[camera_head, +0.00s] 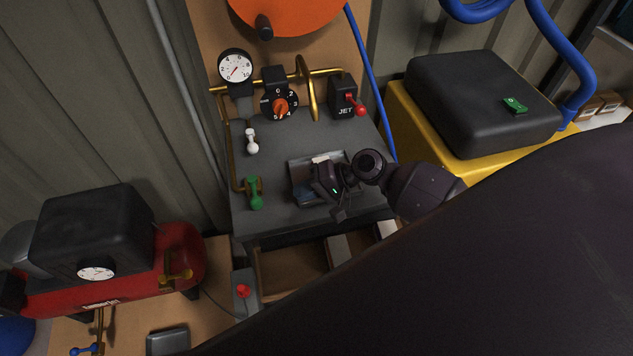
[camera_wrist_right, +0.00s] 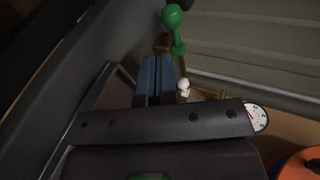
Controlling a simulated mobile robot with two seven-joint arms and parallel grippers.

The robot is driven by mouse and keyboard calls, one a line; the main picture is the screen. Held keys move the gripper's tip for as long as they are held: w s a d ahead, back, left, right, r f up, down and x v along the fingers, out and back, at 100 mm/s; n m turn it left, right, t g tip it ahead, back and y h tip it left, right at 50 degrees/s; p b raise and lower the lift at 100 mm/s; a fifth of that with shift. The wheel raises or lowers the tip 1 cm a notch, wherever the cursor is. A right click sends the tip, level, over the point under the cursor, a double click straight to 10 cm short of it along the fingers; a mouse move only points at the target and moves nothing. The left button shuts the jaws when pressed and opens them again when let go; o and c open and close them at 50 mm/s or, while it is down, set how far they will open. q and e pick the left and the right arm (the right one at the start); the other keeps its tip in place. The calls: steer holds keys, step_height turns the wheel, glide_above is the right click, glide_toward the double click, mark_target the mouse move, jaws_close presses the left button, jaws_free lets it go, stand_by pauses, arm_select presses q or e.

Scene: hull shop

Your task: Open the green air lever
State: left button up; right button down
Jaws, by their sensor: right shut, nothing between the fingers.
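The green air lever (camera_head: 255,195) stands on a brass pipe at the left front of the grey bench top. Its green knob and stem also show in the right wrist view (camera_wrist_right: 173,20), near the top. My right gripper (camera_head: 302,197) is to the right of the lever, low over a grey tray, apart from the lever. In the right wrist view its two bluish fingers (camera_wrist_right: 159,62) lie side by side, shut and empty, pointing towards the lever's side. My left gripper is not in view.
A white lever (camera_head: 251,142) stands behind the green one. A grey tray (camera_head: 334,155) lies under my gripper. A red compressor (camera_head: 187,262) stands at left.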

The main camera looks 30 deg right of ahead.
mark_target(255, 194)
steer(key=x, duration=0.5)
steer(key=r+p+x, duration=0.1)
steer(key=x, duration=0.1)
steer(key=shift+w+a+f, duration=0.15)
steer(key=shift+w+a, duration=0.1)
steer(key=shift+a, duration=0.25)
steer(key=shift+a, duration=0.1)
